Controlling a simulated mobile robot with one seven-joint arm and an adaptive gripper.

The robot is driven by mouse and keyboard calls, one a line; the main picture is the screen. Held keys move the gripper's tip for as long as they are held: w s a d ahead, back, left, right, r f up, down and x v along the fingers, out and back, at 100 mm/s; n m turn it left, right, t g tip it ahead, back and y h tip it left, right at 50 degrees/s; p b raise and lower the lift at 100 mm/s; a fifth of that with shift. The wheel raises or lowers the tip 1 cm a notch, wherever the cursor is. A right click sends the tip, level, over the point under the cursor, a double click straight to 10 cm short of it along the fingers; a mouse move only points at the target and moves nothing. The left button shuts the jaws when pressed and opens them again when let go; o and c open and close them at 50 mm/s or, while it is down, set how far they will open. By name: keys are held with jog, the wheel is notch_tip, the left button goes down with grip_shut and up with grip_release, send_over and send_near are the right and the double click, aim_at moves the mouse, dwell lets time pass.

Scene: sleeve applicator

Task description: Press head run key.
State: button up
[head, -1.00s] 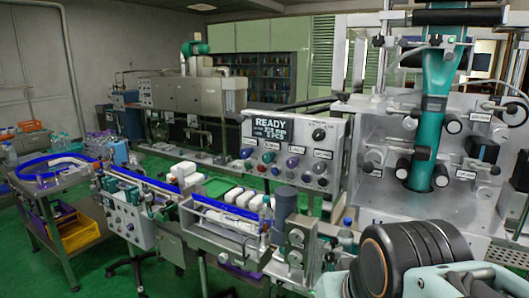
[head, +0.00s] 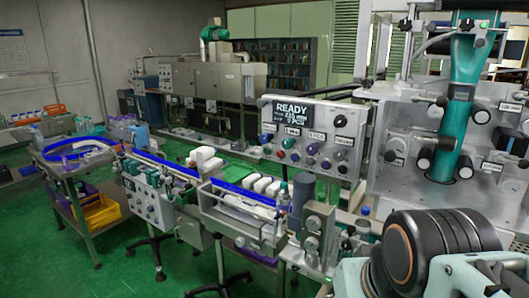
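The grey control panel (head: 362,120) stands right of centre, its face tilted slightly in the picture. Its dark display (head: 290,112) reads READY with smaller lines below. The label text is too small to read surely, so I cannot tell which is the head run key. My arm shows at the lower right, in front of and below the panel. My gripper is not in view.
A machine with a teal sleeve column (head: 455,110) stands right of the panel. A conveyor with blue rails (head: 165,165) and white packs (head: 205,160) runs left of and below it. A cart with a yellow bin (head: 100,212) is at left. Green floor (head: 135,265) is open at lower left.

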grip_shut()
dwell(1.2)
